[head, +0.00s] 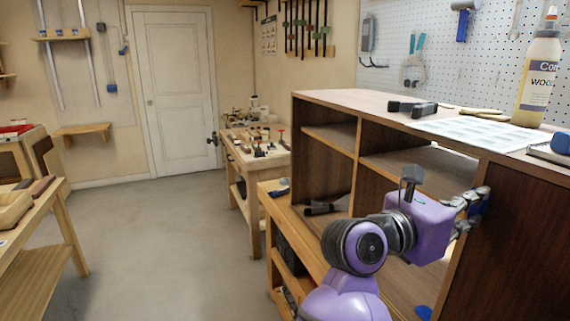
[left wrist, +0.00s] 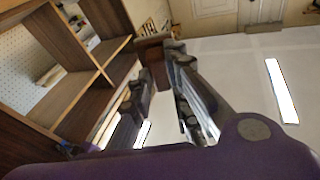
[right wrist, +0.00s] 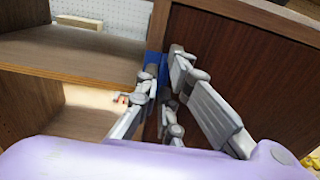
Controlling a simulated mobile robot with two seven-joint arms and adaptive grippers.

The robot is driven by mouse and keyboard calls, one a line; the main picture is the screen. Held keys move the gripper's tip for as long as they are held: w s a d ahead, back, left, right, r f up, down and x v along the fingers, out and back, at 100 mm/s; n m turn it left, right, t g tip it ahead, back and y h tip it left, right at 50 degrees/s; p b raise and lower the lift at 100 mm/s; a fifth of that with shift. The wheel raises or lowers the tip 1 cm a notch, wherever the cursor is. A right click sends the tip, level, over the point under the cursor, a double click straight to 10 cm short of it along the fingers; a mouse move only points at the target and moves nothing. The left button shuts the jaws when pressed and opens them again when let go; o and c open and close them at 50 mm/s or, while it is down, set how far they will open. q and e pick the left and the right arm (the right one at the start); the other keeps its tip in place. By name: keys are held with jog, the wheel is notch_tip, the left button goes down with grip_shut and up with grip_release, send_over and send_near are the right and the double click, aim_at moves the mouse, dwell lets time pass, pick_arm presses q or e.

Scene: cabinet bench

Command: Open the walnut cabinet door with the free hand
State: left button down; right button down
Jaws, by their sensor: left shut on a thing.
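The walnut cabinet (head: 345,97) stands on a bench with open compartments at left and a dark flat door (head: 520,240) closed at right. The door also shows in the right wrist view (right wrist: 235,75). My right gripper (head: 476,207) is at the door's left edge. Its fingers (right wrist: 165,75) are apart, on either side of a blue piece (right wrist: 153,62) at that edge; contact is unclear. My left gripper (left wrist: 162,65) is out of the head view. In the left wrist view it is shut on a brown wooden piece (left wrist: 152,40).
On the cabinet top are a black tool (head: 412,107), a paper sheet (head: 480,133) and a glue bottle (head: 538,80). A dark clamp-like tool (head: 325,206) lies in a lower compartment. Another bench (head: 262,150) stands behind. The floor (head: 165,240) at left is clear.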

jog(key=shift+a, duration=0.1)
dwell(0.3)
pick_arm(q)
jog(key=shift+f, duration=0.1)
pick_arm(e)
jog(key=shift+n+t+y, duration=0.4)
jog(key=shift+n+t, duration=0.2)
jog(key=shift+t, duration=0.3)
jog(key=v, duration=0.4)
jog(key=shift+s+a, duration=0.1)
jog(key=shift+a, duration=0.1)
pick_arm(q)
jog(key=shift+s+d+f, duration=0.1)
jog(key=shift+s+f, duration=0.05)
jog(key=shift+f, duration=0.15)
pick_arm(e)
jog(key=shift+n+t+y, duration=0.5)
jog(key=shift+n+t, duration=0.1)
jog(key=shift+t, duration=0.2)
jog(key=shift+v, duration=2.2)
jog(key=shift+r, duration=0.15)
pick_arm(q)
jog(key=shift+s+f+b, duration=0.15)
jog(key=shift+f+b, duration=0.3)
jog(key=shift+f, duration=0.05)
pick_arm(e)
jog(key=shift+n+t+y, duration=0.7)
jog(key=shift+t, duration=0.1)
jog(key=shift+v, duration=2.2)
